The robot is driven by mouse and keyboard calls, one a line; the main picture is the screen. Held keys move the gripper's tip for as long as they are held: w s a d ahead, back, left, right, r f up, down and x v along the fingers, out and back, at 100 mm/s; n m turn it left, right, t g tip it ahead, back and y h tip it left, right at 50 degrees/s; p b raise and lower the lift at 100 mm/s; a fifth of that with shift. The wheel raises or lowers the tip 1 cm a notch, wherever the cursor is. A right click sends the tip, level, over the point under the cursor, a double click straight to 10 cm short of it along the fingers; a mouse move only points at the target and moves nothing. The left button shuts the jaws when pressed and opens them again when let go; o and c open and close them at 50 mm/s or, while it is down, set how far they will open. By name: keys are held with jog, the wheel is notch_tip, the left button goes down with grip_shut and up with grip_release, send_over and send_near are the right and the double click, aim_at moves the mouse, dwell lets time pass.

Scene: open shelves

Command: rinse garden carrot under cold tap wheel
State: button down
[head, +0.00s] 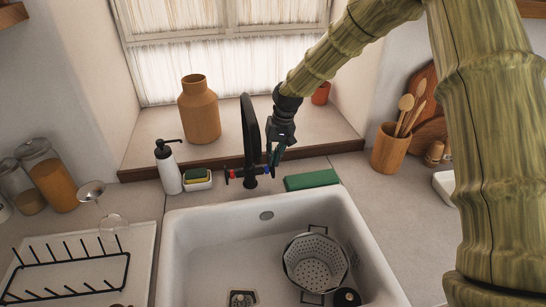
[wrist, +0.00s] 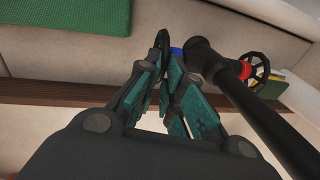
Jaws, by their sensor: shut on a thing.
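The black tap (head: 250,140) stands behind the white sink (head: 178,250). It has a red-marked wheel (head: 227,174) on its left and a blue-marked cold tap wheel on its right. In the wrist view, the cold wheel (wrist: 163,42) shows edge-on between the fingertips, beside its blue collar (wrist: 177,52). My gripper (head: 275,160) is shut on this wheel, its teal-padded fingers (wrist: 165,75) on both sides. In the head view, the fingers largely hide the wheel. No water shows at the spout. I cannot make out a carrot in either view.
A metal colander (head: 316,262) sits in the sink's right part. A soap bottle (head: 168,166) and sponge holder (head: 198,182) stand left. A dish rack (head: 70,268) and glass (head: 112,222) are further left.

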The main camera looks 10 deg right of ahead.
jog(key=t+b, duration=0.1)
jog(key=s+t+b, duration=0.1)
jog(key=shift+t, duration=0.3)
dwell(0.3)
jog(key=c, duration=1.6)
grip_release()
jog(key=shift+w, duration=0.1)
jog(key=shift+o, duration=0.2)
jog(key=v, duration=1.2)
jog(key=shift+a, duration=0.15)
